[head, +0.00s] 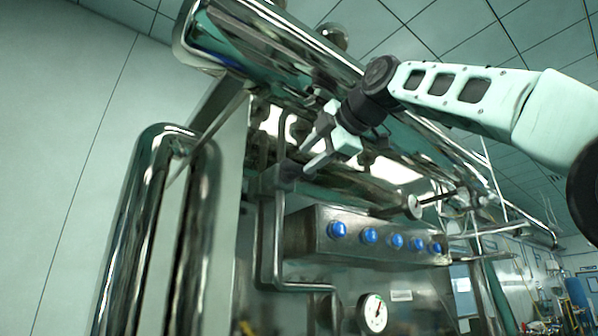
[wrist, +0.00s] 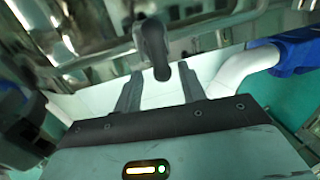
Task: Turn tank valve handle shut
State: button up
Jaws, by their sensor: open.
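A dark grey lever-like handle (wrist: 154,45) shows in the wrist view, its rounded end hanging toward me. I take it for the valve handle. My gripper (wrist: 158,82) is open, with one finger on each side of the handle's lower end. I cannot tell whether either finger touches it. In the head view my gripper (head: 308,152) is in front of the steel machine, close to a bent metal pipe and a dark fitting (head: 287,174). The handle cannot be made out clearly there, and my gripper partly covers that area.
A steel control box (head: 305,240) with a row of blue knobs is below my gripper. A round gauge (head: 374,314) sits lower. A large shiny cylinder (head: 270,45) runs above, and a thick polished pipe (head: 128,230) stands at left. Pipework closely surrounds my gripper.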

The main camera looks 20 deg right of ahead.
jog(key=b+v, duration=0.1)
jog(key=v, duration=1)
jog(key=shift+b, duration=0.3)
jog(key=w+a+f+m+g+b, duration=0.1)
jog(key=w+a+f+m+g, duration=0.2)
jog(key=f, duration=0.5)
jog(key=w+a+f+g, duration=0.1)
jog(key=w+a+f, duration=0.3)
jog(key=f, duration=0.4)
jog(key=a+f+m+g+b, duration=0.15)
jog(key=a+f, duration=0.25)
jog(key=f, duration=0.7)
jog(key=a+f+m+g, duration=0.3)
jog(key=a+f, duration=0.1)
jog(key=f, duration=0.8)
jog(key=s+d+f+m+g+h, duration=0.1)
jog(key=s+f+m+g, duration=0.1)
jog(key=s+f, duration=0.6)
jog(key=s+d+f+m+g+h+b, duration=0.1)
jog(key=s+f, duration=0.7)
jog(key=f, duration=0.8)
jog(key=s+d+f+m+g+h, duration=0.2)
jog(key=s+f, duration=0.6)
jog(key=f, duration=0.4)
jog(key=shift+d+m+g+b, duration=0.15)
jog(key=shift+m+g+b, duration=0.25)
jog(key=shift+m+g, duration=0.35)
